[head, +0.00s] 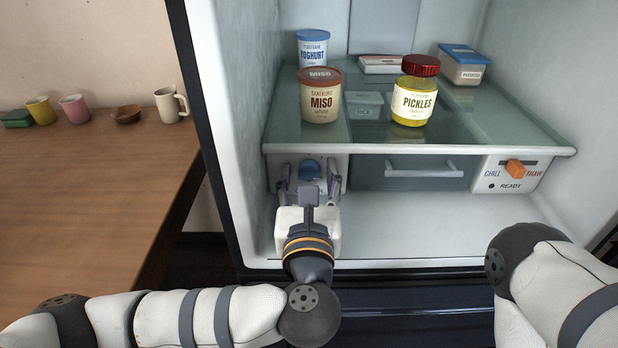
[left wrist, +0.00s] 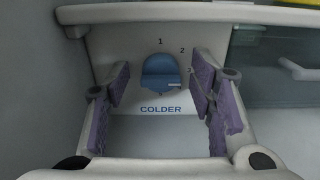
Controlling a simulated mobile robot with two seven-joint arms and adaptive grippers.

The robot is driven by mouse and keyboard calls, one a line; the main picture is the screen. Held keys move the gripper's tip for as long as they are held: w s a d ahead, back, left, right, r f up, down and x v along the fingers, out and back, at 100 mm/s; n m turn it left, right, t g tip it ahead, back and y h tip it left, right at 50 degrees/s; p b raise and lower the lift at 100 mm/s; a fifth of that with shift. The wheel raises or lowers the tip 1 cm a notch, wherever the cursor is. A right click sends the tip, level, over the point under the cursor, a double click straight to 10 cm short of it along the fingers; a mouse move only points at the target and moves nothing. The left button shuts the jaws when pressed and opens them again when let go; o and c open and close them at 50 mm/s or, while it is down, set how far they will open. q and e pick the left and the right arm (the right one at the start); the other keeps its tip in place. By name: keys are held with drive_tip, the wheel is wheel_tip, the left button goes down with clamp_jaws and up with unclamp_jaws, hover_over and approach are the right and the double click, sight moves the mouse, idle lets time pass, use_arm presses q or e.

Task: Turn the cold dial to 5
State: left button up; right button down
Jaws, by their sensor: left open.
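The cold dial (head: 310,169) is a blue knob on a pale panel under the left end of the fridge's glass shelf. In the left wrist view the blue dial (left wrist: 160,70) sits above the word COLDER, with 1 above it and 2 to its upper right; another numeral is partly behind a finger. A small pale mark shows on the dial's lower right. My left gripper (head: 309,184) is open in front of the dial. Its purple-padded fingers (left wrist: 160,80) stand either side of the dial, apart from it. My right gripper is out of view.
The glass shelf (head: 480,132) above holds a miso tub (head: 321,95), a pickles jar (head: 412,98), a yoghurt tub (head: 313,48) and other boxes. A CHILL/THAW panel with an orange slider (head: 515,168) is at right. The fridge wall is close on the left.

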use_arm(q)
drive_tip(key=shift+c, duration=0.6)
drive_tip(key=c, duration=1)
